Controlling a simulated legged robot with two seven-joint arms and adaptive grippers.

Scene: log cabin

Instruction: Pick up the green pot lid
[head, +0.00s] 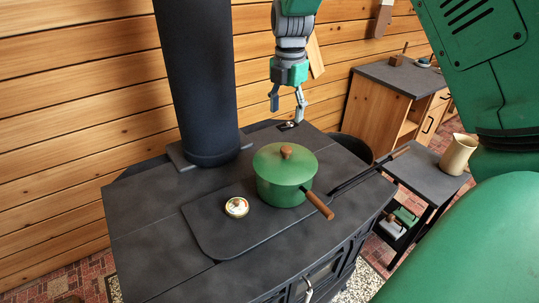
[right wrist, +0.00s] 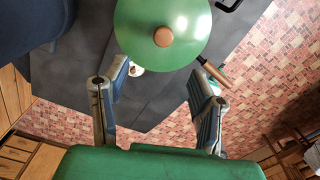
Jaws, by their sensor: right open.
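The green pot lid (head: 270,163) sits on the green pot (head: 283,190) on the black stove, with a round wooden knob (head: 286,151) on top. The pot's wooden handle (head: 318,204) points to the lower right. In the right wrist view the lid (right wrist: 140,25) is at the top, with its knob (right wrist: 163,37) beyond the fingertips. My right gripper (head: 287,110) is above the back of the stove, behind and above the lid, apart from it. It is open and empty; its spread fingers also show in the right wrist view (right wrist: 158,72). My left gripper is out of view.
A black stovepipe (head: 200,80) rises left of my right gripper. A small round dish (head: 237,207) sits on the stovetop (head: 150,235) left of the pot. A side table (head: 425,172) with a beige jug (head: 457,154) stands at the right. A wooden cabinet (head: 378,110) stands behind.

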